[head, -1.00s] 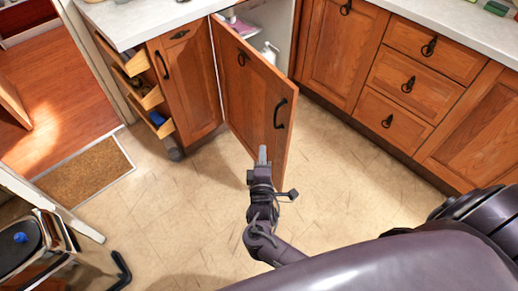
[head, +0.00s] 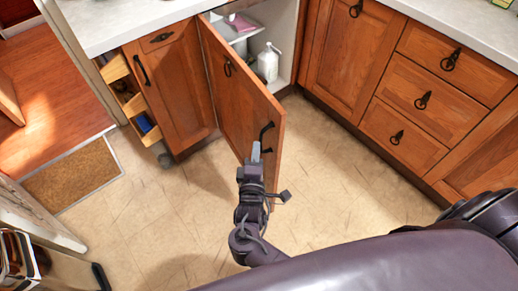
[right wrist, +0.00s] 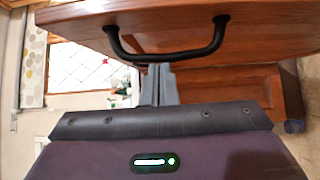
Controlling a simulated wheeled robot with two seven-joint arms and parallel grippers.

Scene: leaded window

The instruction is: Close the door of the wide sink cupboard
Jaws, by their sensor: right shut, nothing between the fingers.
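The wide sink cupboard's wooden door (head: 238,90) stands open in the head view, its free edge swung out towards me. Its black bar handle (head: 267,130) is near the free edge. My right gripper (head: 256,152) is shut and empty, at the outer face of the door just by the handle. In the right wrist view, the shut fingertips (right wrist: 157,70) are close to the handle (right wrist: 165,50), with the door (right wrist: 270,30) beyond. I cannot tell whether they touch it. My left gripper is not in view.
A white bottle (head: 268,62) and a pink item (head: 240,22) are inside the open cupboard. A brown mat (head: 72,175) lies on the floor. The tiled floor (head: 345,190) right of the door is clear.

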